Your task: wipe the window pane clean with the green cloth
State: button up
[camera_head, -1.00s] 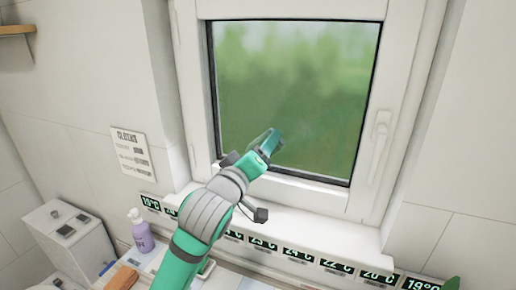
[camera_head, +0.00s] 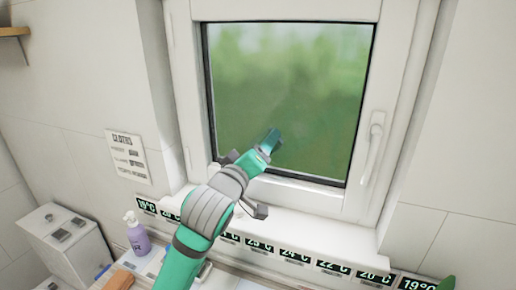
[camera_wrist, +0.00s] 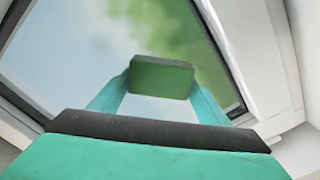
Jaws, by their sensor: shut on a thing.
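The window pane (camera_head: 290,85) stands in a white frame at the back. It looks hazy, with blurred green and pale areas behind it, and it also fills much of the wrist view (camera_wrist: 80,40). My gripper (camera_head: 271,140) is in front of the pane's lower middle. In the wrist view, my gripper (camera_wrist: 160,90) is shut on the green cloth (camera_wrist: 162,78), which looks like a folded block between the two teal fingers. The cloth faces the pane; I cannot tell whether it touches the glass. In the head view the cloth is hardly distinguishable from the fingers.
The window handle (camera_head: 374,150) sticks out from the frame at right. A row of temperature labels runs along the ledge below. A purple pump bottle (camera_head: 138,236), an orange-brown block (camera_head: 119,280) and a white box (camera_head: 68,245) stand at lower left.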

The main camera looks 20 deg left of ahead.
aim_at(276, 151)
jog(key=shift+w+d, duration=0.1)
jog(key=shift+w, duration=0.2)
jog(key=shift+s, duration=0.25)
jog(key=shift+s+d, duration=0.1)
jog(key=shift+d, duration=0.95)
jog(key=shift+w+d, duration=0.2)
jog(key=shift+d, duration=0.35)
jog(key=shift+w+d, duration=0.15)
jog(key=shift+d, duration=1.45)
jog(key=shift+s+d, duration=0.15)
jog(key=shift+d, duration=0.4)
jog(key=shift+d, duration=0.1)
jog(key=shift+d, duration=0.8)
